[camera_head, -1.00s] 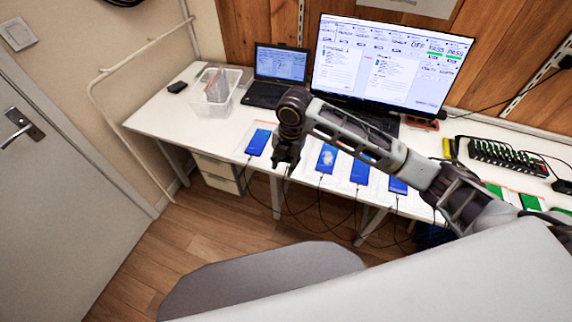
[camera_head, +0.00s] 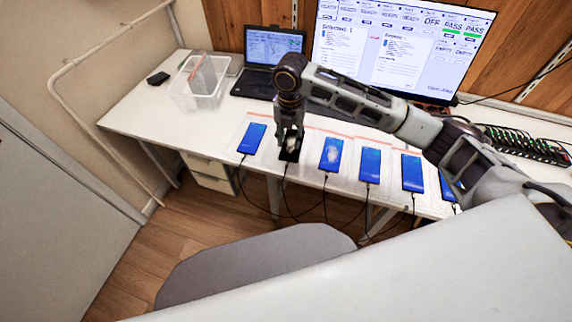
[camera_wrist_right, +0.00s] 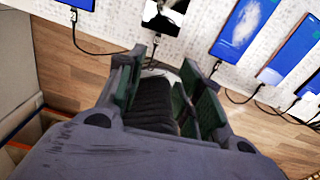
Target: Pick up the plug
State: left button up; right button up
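The plug (camera_wrist_right: 156,40) is a small dark connector at the near edge of a phone with a black screen (camera_wrist_right: 163,14) in the right wrist view, with a cable running down from it. In the head view that phone (camera_head: 289,155) lies second from the left in the row. My right gripper (camera_head: 290,138) is over it and partly covers it. In the right wrist view the gripper (camera_wrist_right: 162,65) is open, with the plug just beyond and between its fingertips, and nothing is visibly held. My left gripper is not in view.
Blue-screened phones (camera_head: 252,138) with cables flank the dark one on the white table (camera_head: 140,120). A clear bin (camera_head: 198,95), a laptop (camera_head: 270,60) and a large monitor (camera_head: 400,50) stand behind. A grey chair (camera_head: 255,265) is in front.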

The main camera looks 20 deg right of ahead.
send_over(287, 166)
jog(key=f, duration=0.7)
jog(key=shift+d+f, duration=0.1)
jog(key=shift+d, duration=0.25)
jog(key=shift+f, duration=0.6)
jog(key=shift+a+f, duration=0.1)
jog(key=shift+f, duration=0.15)
jog(key=f, duration=0.4)
jog(key=shift+a+f, duration=0.1)
jog(key=shift+a, duration=0.25)
jog(key=shift+f, duration=0.3)
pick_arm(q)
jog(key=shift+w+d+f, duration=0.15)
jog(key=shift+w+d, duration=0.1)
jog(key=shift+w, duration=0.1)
